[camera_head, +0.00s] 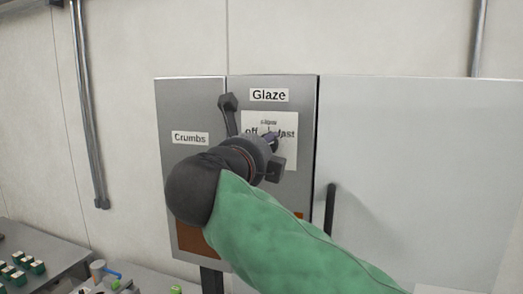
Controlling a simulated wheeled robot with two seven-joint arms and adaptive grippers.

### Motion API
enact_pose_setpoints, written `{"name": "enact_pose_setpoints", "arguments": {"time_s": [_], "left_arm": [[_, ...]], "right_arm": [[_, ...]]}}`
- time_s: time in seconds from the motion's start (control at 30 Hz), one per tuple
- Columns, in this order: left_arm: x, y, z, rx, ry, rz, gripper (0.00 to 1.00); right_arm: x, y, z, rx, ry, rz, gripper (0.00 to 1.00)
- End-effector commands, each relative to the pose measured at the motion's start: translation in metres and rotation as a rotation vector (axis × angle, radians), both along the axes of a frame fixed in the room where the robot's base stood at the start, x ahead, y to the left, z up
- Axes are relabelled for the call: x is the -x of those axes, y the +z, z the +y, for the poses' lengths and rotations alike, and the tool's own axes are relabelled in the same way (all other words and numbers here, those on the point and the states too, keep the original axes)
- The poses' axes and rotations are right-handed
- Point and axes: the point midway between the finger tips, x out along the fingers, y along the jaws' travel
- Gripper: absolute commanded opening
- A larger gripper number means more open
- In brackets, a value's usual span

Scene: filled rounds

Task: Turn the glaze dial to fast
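The glaze dial (270,138) is on the grey cabinet front, below the "Glaze" label. Its white plate (283,157) reads "off" at left, "fast" at right and a small word, apparently "slow", at top. A small dark part of the dial shows near "fast", but its pointer direction is unclear. My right gripper (266,150), on the green-sleeved arm from the lower right, is in front of the dial and hides most of it. Its fingers are hard to make out, so I cannot tell whether they touch or grip the dial. My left gripper is not in view.
A "Crumbs" panel (180,165) adjoins at left. A dark lever-like part (229,104) rises just above my gripper. Benches with small items are at lower left.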

Motion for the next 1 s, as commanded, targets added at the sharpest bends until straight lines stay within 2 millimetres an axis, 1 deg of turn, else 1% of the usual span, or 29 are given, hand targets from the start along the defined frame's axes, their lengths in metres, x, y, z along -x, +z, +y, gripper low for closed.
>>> {"name": "enact_pose_setpoints", "arguments": {"time_s": [0.3, 0.33, 0.37, 0.4, 0.43, 0.77, 0.87, 0.97, 1.0], "left_arm": [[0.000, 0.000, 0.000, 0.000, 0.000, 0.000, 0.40], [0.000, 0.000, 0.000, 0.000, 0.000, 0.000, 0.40], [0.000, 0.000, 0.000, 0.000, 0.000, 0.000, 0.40], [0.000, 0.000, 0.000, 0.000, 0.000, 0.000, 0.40], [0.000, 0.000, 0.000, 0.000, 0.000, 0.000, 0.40], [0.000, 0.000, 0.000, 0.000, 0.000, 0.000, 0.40], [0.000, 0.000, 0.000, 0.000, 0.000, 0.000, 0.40], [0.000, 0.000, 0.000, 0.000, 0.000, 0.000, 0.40], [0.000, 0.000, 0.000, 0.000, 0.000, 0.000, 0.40]], "right_arm": [[0.000, -0.002, -0.001, -0.003, -0.005, 0.004, 0.09], [0.000, -0.002, -0.001, -0.004, -0.004, 0.005, 0.44], [0.000, -0.002, -0.001, -0.004, -0.004, 0.005, 0.53], [0.000, -0.002, -0.001, -0.003, -0.004, 0.006, 0.64], [0.000, -0.002, -0.001, -0.002, -0.003, 0.005, 0.65], [0.001, -0.002, 0.001, -0.001, -0.001, 0.003, 0.65], [0.007, -0.001, 0.003, -0.001, 0.000, 0.003, 0.65], [0.020, 0.000, 0.007, -0.001, 0.002, 0.002, 0.65], [0.027, 0.000, 0.009, -0.002, 0.003, 0.001, 0.65]]}}
